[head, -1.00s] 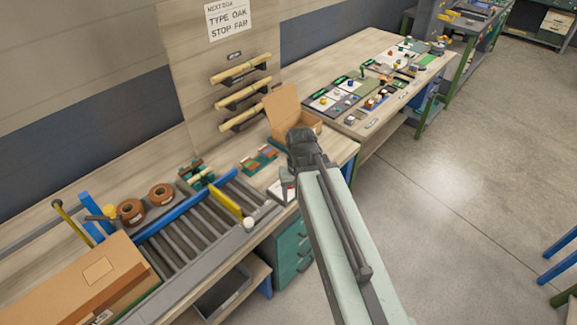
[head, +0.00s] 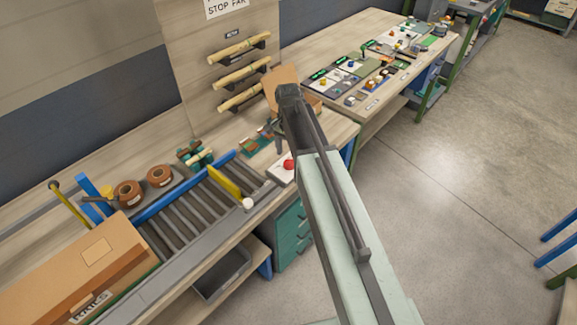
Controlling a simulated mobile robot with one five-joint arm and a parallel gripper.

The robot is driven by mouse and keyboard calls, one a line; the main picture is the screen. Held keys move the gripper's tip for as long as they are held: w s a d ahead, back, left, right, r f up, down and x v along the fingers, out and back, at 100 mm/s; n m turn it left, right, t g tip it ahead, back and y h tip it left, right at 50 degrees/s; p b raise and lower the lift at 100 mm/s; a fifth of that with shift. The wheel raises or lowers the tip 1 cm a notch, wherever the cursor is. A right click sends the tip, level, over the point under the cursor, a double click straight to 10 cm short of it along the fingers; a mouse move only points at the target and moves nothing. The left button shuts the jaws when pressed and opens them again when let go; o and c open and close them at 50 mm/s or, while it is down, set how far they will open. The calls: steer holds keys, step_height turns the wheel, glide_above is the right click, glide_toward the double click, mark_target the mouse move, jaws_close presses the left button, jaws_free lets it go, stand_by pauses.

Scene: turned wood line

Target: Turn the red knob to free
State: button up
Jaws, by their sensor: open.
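The red knob (head: 288,164) sits on a small white plate (head: 279,174) at the front of the bench, right of the roller conveyor. My arm reaches up from the bottom right and partly covers the plate's right side. My gripper (head: 273,129) is open and empty, at the end of the arm, above and a little left of the knob. It is apart from the knob in the picture. Its fingers are dark and small here. Any marking for free on the plate is too small to read.
The roller conveyor (head: 190,209) with a yellow bar (head: 225,180) and a white knob (head: 248,204) lies to the left. An open cardboard box (head: 283,80) stands behind my gripper. Green and brown pieces (head: 257,144) lie on the bench behind the knob.

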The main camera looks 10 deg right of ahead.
mark_target(288, 160)
step_height(288, 160, down, 4)
steer(key=b, duration=0.3)
steer(key=shift+f, duration=0.15)
jaws_close()
